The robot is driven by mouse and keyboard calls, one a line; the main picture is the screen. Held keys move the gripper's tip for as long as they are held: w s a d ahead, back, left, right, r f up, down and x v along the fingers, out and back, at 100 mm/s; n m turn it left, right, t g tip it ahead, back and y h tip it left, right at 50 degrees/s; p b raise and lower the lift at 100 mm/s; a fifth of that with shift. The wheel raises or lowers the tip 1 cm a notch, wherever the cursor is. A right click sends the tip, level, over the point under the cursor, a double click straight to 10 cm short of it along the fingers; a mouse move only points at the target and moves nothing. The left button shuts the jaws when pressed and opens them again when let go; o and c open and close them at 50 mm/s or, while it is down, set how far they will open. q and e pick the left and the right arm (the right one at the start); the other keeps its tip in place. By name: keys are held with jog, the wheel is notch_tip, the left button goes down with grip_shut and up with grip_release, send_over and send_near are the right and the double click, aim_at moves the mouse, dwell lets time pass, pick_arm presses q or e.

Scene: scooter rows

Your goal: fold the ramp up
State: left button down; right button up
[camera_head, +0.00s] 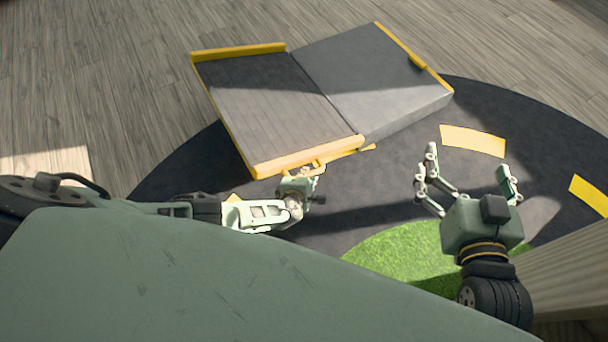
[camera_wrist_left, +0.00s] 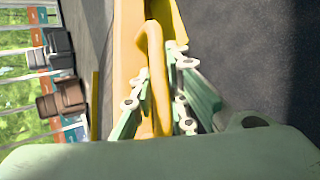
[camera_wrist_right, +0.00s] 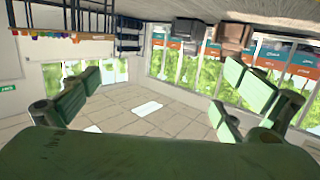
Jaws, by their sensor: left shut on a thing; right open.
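The ramp (camera_head: 262,105) is a grey ribbed panel with yellow edges, sloping beside a flat dark grey platform (camera_head: 365,80). A yellow handle (camera_head: 318,166) sticks out from the ramp's near yellow edge. My left gripper (camera_head: 300,178) is at that handle. In the left wrist view the fingers of my left gripper (camera_wrist_left: 160,100) are shut around the yellow handle (camera_wrist_left: 157,70), with the yellow edge behind it. My right gripper (camera_head: 468,178) is open and empty to the right, apart from the ramp and platform. The fingers of my right gripper (camera_wrist_right: 155,100) stand wide apart in the right wrist view.
A dark round mat (camera_head: 400,200) with yellow marks lies under the platform. A green grass-like patch (camera_head: 400,255) is at its near side. A grey ribbed surface (camera_head: 565,270) stands at the lower right. Wooden floor (camera_head: 110,70) is clear at the back left.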

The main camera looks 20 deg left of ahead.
pick_arm(q)
jog(key=shift+w+d+r+p, duration=0.15)
jog(key=shift+w+r+p, duration=0.05)
jog(key=shift+r+p, duration=0.4)
jog(key=shift+w+d+r+p, duration=0.1)
jog(key=shift+w+r+p, duration=0.1)
jog(key=shift+r+p, duration=0.3)
jog(key=shift+w+d+r+g+p, duration=0.1)
jog(key=shift+w+r+g+p, duration=0.1)
jog(key=shift+r+p, duration=0.2)
jog(key=shift+w+d+r+g+p, duration=0.1)
jog(key=shift+r+g+p, duration=0.15)
jog(key=shift+p, duration=0.15)
jog(key=shift+r+m, duration=0.15)
jog(key=shift+m, duration=0.15)
pick_arm(e)
jog(key=s+d+f+g+h, duration=0.1)
jog(key=s+d+f+g, duration=0.2)
jog(key=s+f+g, duration=0.3)
jog(key=s+d+f+g+h, duration=0.2)
jog(key=s+f+g, duration=0.4)
jog(key=s, duration=0.5)
jog(key=shift+s+d+f+m, duration=0.3)
jog(key=shift+d+f, duration=0.45)
jog(key=shift+f, duration=0.25)
pick_arm(q)
jog(key=c, duration=2)
grip_release()
